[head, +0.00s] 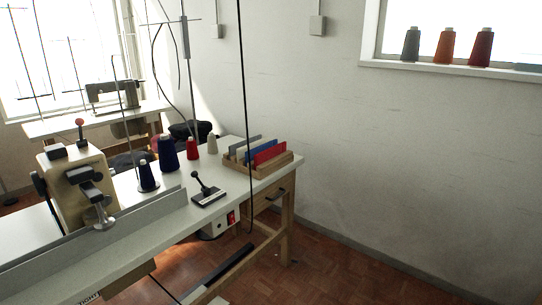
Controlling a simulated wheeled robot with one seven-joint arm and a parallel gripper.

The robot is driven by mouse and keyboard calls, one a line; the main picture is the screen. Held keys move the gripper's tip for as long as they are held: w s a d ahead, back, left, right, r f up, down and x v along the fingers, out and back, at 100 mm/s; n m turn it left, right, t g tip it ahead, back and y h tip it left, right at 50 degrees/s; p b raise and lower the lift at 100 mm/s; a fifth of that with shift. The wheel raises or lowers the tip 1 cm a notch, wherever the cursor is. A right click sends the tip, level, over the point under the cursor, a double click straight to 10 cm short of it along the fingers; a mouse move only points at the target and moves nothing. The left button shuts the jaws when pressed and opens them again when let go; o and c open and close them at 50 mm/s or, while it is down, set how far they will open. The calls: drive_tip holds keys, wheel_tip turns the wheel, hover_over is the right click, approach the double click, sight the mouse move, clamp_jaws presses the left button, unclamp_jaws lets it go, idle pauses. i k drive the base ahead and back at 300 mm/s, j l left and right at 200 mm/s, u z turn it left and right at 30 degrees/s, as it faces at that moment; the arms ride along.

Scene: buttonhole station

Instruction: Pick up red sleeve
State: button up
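A wooden rack (276,167) stands at the far right end of the white worktable. It holds several flat upright sleeves. The red sleeve (270,153) is the one at the right front, standing on edge and leaning slightly. A blue sleeve (254,149) stands just behind it and grey ones stand further to the left. The lower part of the red sleeve is hidden by the rack. My gripper is not in view.
Thread cones, including a dark red one (192,149), stand left of the rack. A black lever on a plate (208,193) lies in front. A beige machine (83,190) occupies the table's left. A thin black cable (243,90) hangs left of the red sleeve. Floor on the right is clear.

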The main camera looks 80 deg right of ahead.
sight(268, 154)
drive_tip(key=k+l, duration=0.1)
drive_tip(key=l, duration=2.4)
drive_tip(key=k+l, duration=0.15)
drive_tip(key=l, duration=0.2)
drive_tip(key=k+l, duration=0.15)
drive_tip(key=l, duration=0.2)
drive_tip(key=k+l, duration=0.1)
drive_tip(key=l, duration=0.3)
drive_tip(key=k+l, duration=0.15)
drive_tip(key=l, duration=0.2)
drive_tip(key=k+l, duration=0.15)
drive_tip(key=l, duration=0.2)
drive_tip(key=k+l, duration=0.15)
drive_tip(key=l, duration=0.2)
